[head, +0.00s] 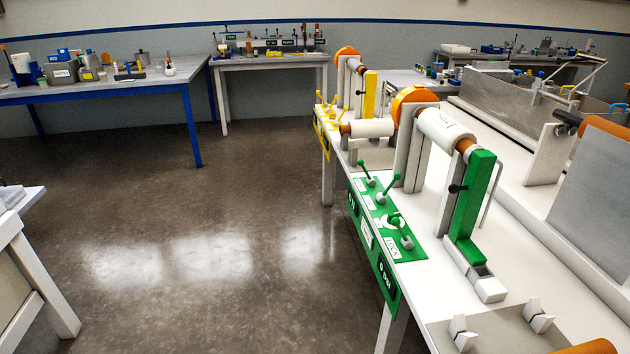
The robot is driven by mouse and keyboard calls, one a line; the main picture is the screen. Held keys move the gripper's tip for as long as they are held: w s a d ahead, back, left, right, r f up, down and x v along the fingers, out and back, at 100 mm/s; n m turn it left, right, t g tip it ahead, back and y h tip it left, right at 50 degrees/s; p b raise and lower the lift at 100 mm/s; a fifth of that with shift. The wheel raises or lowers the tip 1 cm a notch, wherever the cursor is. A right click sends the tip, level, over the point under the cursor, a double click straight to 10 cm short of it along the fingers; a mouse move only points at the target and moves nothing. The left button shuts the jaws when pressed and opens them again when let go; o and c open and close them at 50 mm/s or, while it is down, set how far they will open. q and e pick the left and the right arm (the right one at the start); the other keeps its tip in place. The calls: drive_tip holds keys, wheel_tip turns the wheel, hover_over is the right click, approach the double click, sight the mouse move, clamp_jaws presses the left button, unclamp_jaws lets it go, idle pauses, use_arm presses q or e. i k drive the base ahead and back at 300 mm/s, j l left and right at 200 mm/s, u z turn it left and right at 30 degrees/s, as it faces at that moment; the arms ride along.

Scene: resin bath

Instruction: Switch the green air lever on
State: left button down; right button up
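A green control panel (418,252) lies along the left edge of the white bench, at the foot of the green post. Several small levers stand on it. A far lever with a green ball knob (362,163) leans up and left, and a second green-knobbed lever (395,178) leans up and right. A nearer lever (388,217) sits by a pale round disc, with a grey knob or base (406,241) in front. The labels are too small to tell which is the air lever.
A green post (477,195) with a white roll (445,132) stands on the white bench (425,195). A yellow panel (323,135) with yellow levers is farther back. A blue-framed table (110,88) stands at the left. The floor (215,225) left of the bench is clear.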

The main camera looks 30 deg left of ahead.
sight(396, 176)
drive_tip(key=u, duration=0.5)
drive_tip(key=i+j+u, duration=0.3)
drive_tip(key=i, duration=0.2)
